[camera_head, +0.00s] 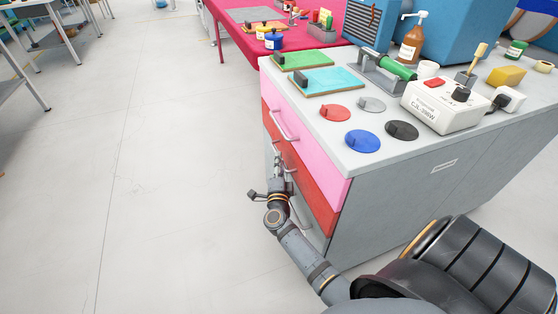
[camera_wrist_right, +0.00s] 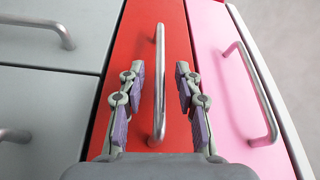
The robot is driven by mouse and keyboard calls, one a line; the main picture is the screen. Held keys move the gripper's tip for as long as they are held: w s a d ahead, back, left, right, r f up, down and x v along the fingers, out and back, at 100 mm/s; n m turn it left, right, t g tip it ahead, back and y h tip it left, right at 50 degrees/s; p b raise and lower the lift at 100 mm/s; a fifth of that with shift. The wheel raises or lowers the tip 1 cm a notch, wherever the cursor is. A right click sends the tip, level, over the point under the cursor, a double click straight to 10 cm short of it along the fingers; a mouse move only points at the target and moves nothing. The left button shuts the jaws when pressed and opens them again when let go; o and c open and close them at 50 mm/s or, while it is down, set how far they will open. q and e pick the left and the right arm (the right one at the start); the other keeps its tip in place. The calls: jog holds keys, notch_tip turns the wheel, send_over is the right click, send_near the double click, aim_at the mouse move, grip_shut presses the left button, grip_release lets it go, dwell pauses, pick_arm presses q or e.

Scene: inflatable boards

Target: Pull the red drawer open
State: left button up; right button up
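The red drawer (camera_head: 312,188) is the second one down in the grey cabinet, directly under the pink drawer (camera_head: 305,142). Its front looks flush with the cabinet. In the right wrist view, the red drawer (camera_wrist_right: 172,36) fills the middle and its silver bar handle (camera_wrist_right: 160,85) runs lengthwise. My right gripper (camera_head: 277,158) is at the drawer fronts in the head view. In the right wrist view, my right gripper (camera_wrist_right: 161,90) is open, with one finger on each side of the handle and gaps between. My left gripper is not in view.
The pink drawer's handle (camera_wrist_right: 250,92) lies close beside my right gripper. Grey drawers with handles are on the other side. The cabinet top (camera_head: 330,134) holds coloured discs, boards, a power box and bottles. The floor (camera_head: 130,190) left of the cabinet is clear.

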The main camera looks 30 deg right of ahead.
jog(key=shift+x, duration=1.1)
grip_shut()
